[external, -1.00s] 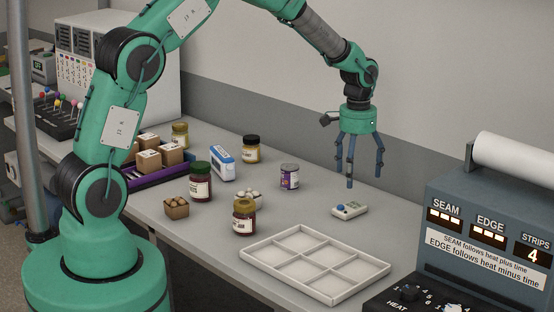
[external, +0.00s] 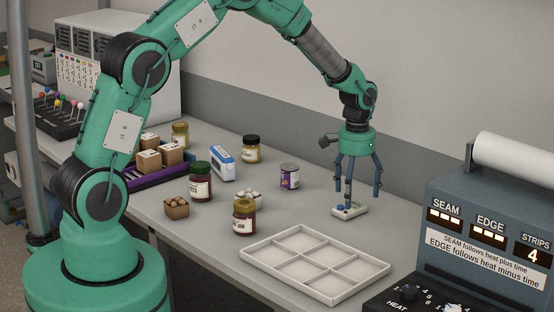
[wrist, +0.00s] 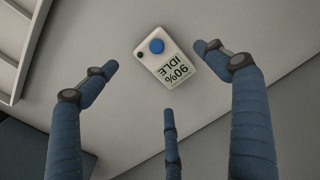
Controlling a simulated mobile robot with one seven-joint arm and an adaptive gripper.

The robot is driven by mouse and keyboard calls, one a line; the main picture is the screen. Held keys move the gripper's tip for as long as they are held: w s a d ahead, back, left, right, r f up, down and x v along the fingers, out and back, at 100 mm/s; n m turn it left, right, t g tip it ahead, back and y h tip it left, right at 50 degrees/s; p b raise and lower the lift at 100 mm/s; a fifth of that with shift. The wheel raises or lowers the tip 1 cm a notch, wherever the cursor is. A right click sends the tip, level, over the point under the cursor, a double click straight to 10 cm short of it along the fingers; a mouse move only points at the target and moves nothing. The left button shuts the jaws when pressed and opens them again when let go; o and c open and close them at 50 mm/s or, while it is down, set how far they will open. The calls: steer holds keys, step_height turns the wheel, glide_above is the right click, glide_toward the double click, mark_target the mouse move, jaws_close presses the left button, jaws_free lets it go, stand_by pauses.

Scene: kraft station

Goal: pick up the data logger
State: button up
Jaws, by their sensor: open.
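The data logger (external: 347,212) is a small pale box lying flat on the grey table, to the right of the purple-labelled tin. In the wrist view the data logger (wrist: 166,62) shows a blue round button and a display reading "90% IDLE". My gripper (external: 357,198) is directly over it, with three blue fingers spread and pointing down. In the wrist view my gripper (wrist: 160,95) is open, with the logger between and slightly beyond the fingertips. One finger hides part of the logger in the external view. Whether any finger touches it cannot be told.
A white compartment tray (external: 262,258) lies in front of the logger. The purple-labelled tin (external: 290,177), a jar (external: 244,218) and other jars stand to the left. The sealing machine (external: 490,235) stands at right. The wall runs behind; table around the logger is clear.

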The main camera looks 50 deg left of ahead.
mark_target(352, 207)
steer(key=shift+f, duration=1.85)
steer(key=c, duration=1.3)
steer(key=shift+r, duration=0.2)
steer(key=shift+r, duration=0.6)
step_height(352, 207, up, 2)
steer(key=shift+r, duration=0.1)
steer(key=s, duration=0.5)
steer(key=s+a+p, duration=0.1)
steer(key=s, duration=0.4)
steer(key=s+r, duration=0.1)
steer(key=s, duration=0.5)
steer(key=shift+a+r, duration=0.1)
steer(key=shift+a, duration=0.05)
